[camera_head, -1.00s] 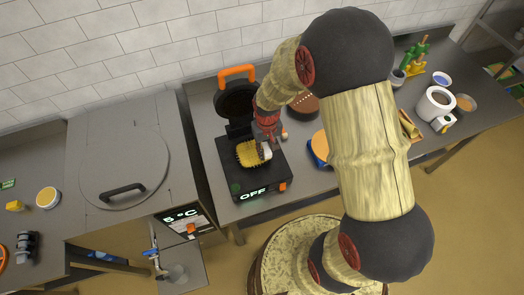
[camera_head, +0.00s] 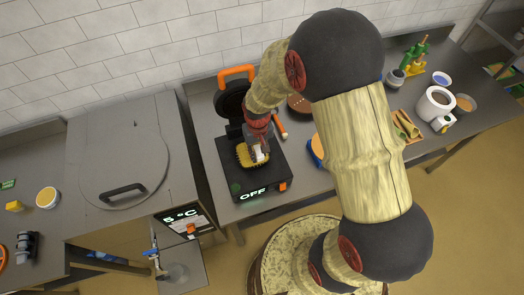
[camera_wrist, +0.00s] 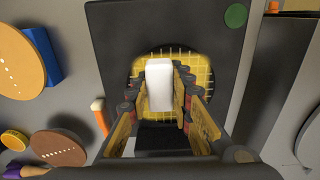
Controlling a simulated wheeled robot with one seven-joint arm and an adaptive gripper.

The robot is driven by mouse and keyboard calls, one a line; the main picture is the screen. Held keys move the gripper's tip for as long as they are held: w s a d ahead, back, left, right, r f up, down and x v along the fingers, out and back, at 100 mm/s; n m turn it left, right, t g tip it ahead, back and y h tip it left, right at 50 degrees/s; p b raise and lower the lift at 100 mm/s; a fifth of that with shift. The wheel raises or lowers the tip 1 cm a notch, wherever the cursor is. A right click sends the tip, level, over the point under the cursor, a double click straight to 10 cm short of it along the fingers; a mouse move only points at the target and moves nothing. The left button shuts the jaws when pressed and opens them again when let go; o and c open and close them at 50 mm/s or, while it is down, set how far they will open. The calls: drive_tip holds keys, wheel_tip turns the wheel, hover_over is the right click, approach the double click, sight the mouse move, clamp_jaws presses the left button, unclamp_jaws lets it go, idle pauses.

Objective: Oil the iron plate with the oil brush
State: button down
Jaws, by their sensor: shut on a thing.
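The waffle iron stands open on the counter. Its yellow gridded iron plate (camera_head: 245,158) lies in the black base, and it also shows in the wrist view (camera_wrist: 202,68). My gripper (camera_head: 259,148) is over the right part of the plate, pointing down. In the wrist view my gripper (camera_wrist: 160,100) is shut on a white block-shaped piece (camera_wrist: 159,80), which I take to be the oil brush. This white piece also shows in the head view (camera_head: 258,155), over the plate. I cannot tell whether it touches the plate. The fingers hide part of the plate.
The raised black lid with its orange handle (camera_head: 236,71) stands behind the plate. An orange-tipped stick (camera_head: 280,127) lies to the iron's right. A brown round board (camera_head: 299,104) is near it. The front display reads OFF (camera_head: 253,192). A lidded cold well (camera_head: 124,165) is left.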

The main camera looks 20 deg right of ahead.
sight(248, 154)
idle(0.3)
drive_tip(key=shift+a, duration=1.55)
drive_tip(key=shift+a, duration=0.1)
drive_tip(key=shift+a, duration=1.5)
drive_tip(key=shift+f, duration=0.1)
drive_tip(key=shift+w+b, duration=0.3)
drive_tip(key=shift+w, duration=1.1)
drive_tip(key=shift+d, duration=0.15)
drive_tip(key=shift+d, duration=1.45)
